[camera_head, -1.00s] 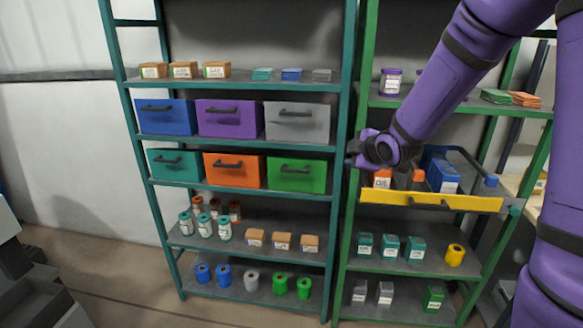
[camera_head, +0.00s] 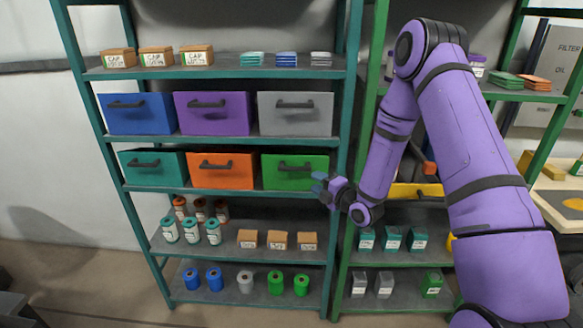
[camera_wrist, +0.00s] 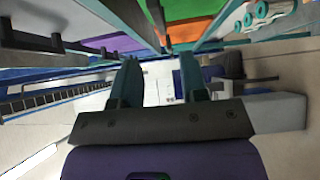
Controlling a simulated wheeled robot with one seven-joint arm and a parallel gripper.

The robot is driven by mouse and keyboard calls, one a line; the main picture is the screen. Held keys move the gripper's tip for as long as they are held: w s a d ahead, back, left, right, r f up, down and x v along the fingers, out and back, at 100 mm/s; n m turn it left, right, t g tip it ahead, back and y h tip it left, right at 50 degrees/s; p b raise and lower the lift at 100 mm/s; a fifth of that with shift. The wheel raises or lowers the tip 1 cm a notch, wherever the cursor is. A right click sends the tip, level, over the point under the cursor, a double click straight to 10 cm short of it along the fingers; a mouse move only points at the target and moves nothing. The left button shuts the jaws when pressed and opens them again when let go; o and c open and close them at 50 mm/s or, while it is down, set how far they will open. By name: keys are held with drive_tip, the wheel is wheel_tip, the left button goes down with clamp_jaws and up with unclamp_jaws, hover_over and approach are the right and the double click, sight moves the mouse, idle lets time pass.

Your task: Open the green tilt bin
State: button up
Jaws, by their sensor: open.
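The green tilt bin (camera_head: 298,182) is at the right end of the middle bin row, beside the orange bin. Its front looks shut, with a dark bar handle (camera_head: 296,166) across the upper part. A strip of green at the top of the wrist view (camera_wrist: 185,9) is probably this bin. My gripper (camera_head: 322,186) is just right of the bin's front, near the shelf post, and seems apart from the handle. In the wrist view its two fingers (camera_wrist: 160,82) stand apart with nothing between them.
The orange bin (camera_head: 222,175) and teal bin (camera_head: 153,170) are to the left. A grey bin (camera_head: 295,117) is directly above. The teal post (camera_head: 349,120) stands close to my gripper. Small boxes (camera_head: 277,240) stand on the shelf below.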

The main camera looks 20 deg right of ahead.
sight(296, 170)
drive_tip(key=x, duration=1)
drive_tip(key=shift+w+a, duration=0.15)
drive_tip(key=shift+w, duration=0.2)
clamp_jaws()
